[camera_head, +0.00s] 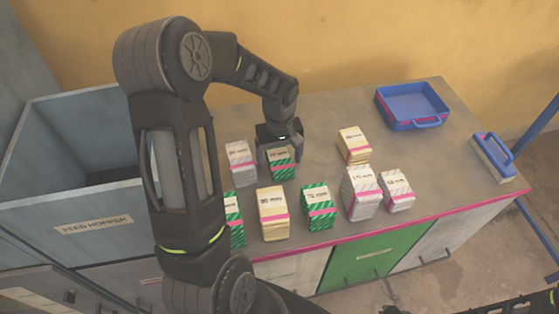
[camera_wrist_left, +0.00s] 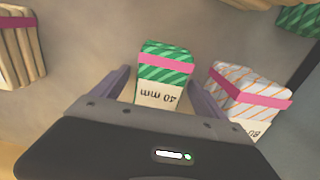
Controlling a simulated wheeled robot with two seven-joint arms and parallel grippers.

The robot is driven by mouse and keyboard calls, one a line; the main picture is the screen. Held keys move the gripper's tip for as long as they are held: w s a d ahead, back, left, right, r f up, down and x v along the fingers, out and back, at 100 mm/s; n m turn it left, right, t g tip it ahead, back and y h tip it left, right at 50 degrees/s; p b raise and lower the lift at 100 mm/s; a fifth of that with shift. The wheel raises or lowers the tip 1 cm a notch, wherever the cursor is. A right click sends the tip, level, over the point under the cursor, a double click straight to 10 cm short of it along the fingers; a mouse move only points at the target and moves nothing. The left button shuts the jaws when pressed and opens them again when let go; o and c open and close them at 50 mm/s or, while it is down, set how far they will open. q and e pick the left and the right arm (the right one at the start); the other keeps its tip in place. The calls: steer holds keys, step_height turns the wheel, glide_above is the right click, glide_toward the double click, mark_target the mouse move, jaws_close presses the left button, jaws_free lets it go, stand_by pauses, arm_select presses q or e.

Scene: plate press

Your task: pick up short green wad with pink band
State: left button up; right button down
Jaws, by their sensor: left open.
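The short green-and-white striped wad with a pink band (camera_head: 280,165) stands on the grey bench top, in the back row. In the left wrist view the wad (camera_wrist_left: 166,66) carries a label reading 40 mm and lies between the two fingers. My left gripper (camera_head: 280,141) is open at the back side of this wad, with one finger on either side and visible gaps to it. The wad stands upright on the bench.
A white-and-orange wad (camera_head: 241,163) stands close beside the green one; it also shows in the wrist view (camera_wrist_left: 248,88). A front row holds a cream wad (camera_head: 272,213) and a taller green wad (camera_head: 319,206). A blue tray (camera_head: 412,106) sits at the back right.

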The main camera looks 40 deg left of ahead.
mark_target(279, 157)
arm_select(q)
steer(key=shift+c, duration=0.3)
steer(key=c, duration=1.4)
step_height(279, 157, up, 10)
steer(key=shift+r+b, duration=0.1)
steer(key=shift+b, duration=0.45)
